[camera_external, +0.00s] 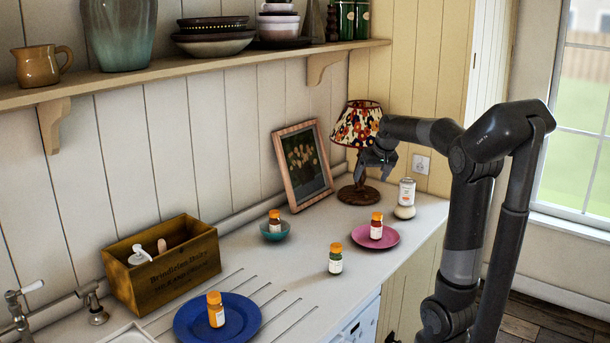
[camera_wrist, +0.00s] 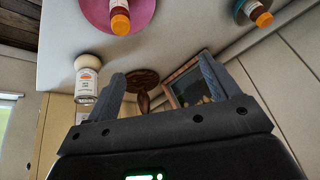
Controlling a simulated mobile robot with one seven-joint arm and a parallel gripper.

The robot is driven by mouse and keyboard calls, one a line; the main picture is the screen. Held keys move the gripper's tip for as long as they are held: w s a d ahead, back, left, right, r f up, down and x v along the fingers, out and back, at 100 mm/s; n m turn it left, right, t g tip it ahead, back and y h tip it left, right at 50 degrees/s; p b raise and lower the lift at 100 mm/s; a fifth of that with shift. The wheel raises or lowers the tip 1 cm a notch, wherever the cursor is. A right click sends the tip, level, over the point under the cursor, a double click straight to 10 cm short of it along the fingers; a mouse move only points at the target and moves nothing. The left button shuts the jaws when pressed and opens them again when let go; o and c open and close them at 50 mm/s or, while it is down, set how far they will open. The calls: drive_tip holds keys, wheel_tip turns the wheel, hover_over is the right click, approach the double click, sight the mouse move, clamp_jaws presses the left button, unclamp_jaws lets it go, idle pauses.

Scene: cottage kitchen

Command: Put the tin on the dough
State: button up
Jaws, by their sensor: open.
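The tin (camera_external: 407,191), a small white can with a printed label, stands upright on top of the dough (camera_external: 404,212), a pale rounded lump on the counter near its right edge. In the wrist view, which is turned over, the tin (camera_wrist: 87,84) shows below the dough (camera_wrist: 88,62) and touches it. My gripper (camera_external: 376,166) is in front of the lamp, above and to the left of the tin and apart from it. In the wrist view my gripper (camera_wrist: 162,68) has its fingers spread with nothing between them.
The lamp (camera_external: 357,125) and a picture frame (camera_external: 304,164) stand behind. A pink plate (camera_external: 376,236), teal bowl (camera_external: 275,230) and blue plate (camera_external: 217,318) each hold an orange-capped bottle. Another bottle (camera_external: 335,259) stands on the counter. A wooden box (camera_external: 163,268) is at left.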

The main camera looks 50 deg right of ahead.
drive_tip(key=s+a+f+n+y, duration=0.15)
drive_tip(key=s+a, duration=0.25)
drive_tip(key=a, duration=0.5)
drive_tip(key=s+a+n, duration=0.3)
drive_tip(key=a, duration=0.6)
drive_tip(key=s+a+f+n+t, duration=0.1)
drive_tip(key=s+a+f+n, duration=0.2)
drive_tip(key=s+a+f, duration=0.3)
drive_tip(key=s+a, duration=0.3)
drive_tip(key=s, duration=0.1)
drive_tip(key=shift+a, duration=0.15)
